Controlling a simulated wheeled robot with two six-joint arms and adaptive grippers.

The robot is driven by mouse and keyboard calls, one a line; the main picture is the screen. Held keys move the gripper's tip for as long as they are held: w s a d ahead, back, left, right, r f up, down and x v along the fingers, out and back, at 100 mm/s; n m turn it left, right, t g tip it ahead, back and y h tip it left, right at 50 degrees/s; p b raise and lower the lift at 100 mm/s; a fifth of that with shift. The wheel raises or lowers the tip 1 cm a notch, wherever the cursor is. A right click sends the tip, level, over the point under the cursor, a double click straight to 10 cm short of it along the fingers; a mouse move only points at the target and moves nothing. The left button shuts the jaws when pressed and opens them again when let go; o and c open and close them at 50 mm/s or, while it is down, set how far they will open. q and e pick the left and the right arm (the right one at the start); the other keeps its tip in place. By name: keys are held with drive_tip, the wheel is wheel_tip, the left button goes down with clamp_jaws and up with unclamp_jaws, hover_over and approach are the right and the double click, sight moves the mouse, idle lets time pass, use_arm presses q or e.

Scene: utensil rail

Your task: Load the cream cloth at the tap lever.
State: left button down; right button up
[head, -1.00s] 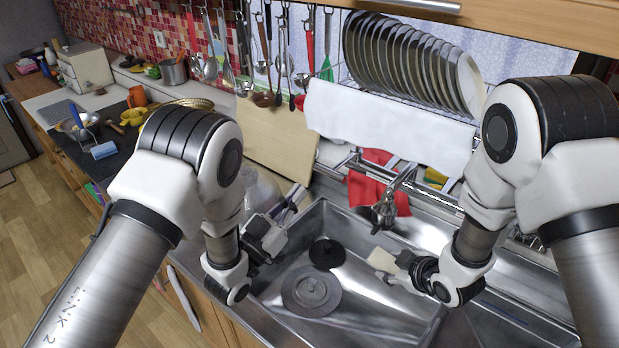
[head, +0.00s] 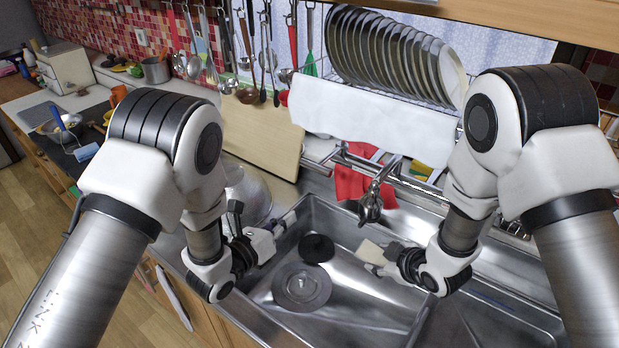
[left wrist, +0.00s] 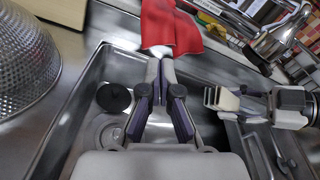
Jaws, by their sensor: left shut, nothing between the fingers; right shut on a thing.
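A small flat cream cloth (head: 372,251) is held in my right gripper (head: 382,254), which is shut on it above the right part of the sink. The metal tap (head: 370,206) stands at the sink's back edge, behind the cloth and apart from it. I cannot clearly tell its lever from its body. My left gripper (head: 286,222) is shut and empty over the left side of the sink. In the left wrist view, its closed fingers (left wrist: 160,72) point toward a red cloth, while the cream cloth (left wrist: 222,99) and the tap (left wrist: 275,40) are to the right.
The steel sink (head: 350,318) has a round drain (head: 301,287) and a black disc (head: 317,248). A red cloth (head: 352,184) lies behind the tap. A metal colander (head: 246,192) stands left of the sink. A white towel (head: 370,118) hangs below the plate rack.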

use_arm(q)
drive_tip(key=m, duration=0.4)
approach(329, 157)
wheel_tip(329, 157, down, 3)
drive_tip(key=w+d, duration=0.1)
drive_tip(key=w, duration=0.2)
drive_tip(key=shift+f, duration=0.25)
drive_tip(key=shift+w+g, duration=0.1)
drive_tip(key=shift+g, duration=0.2)
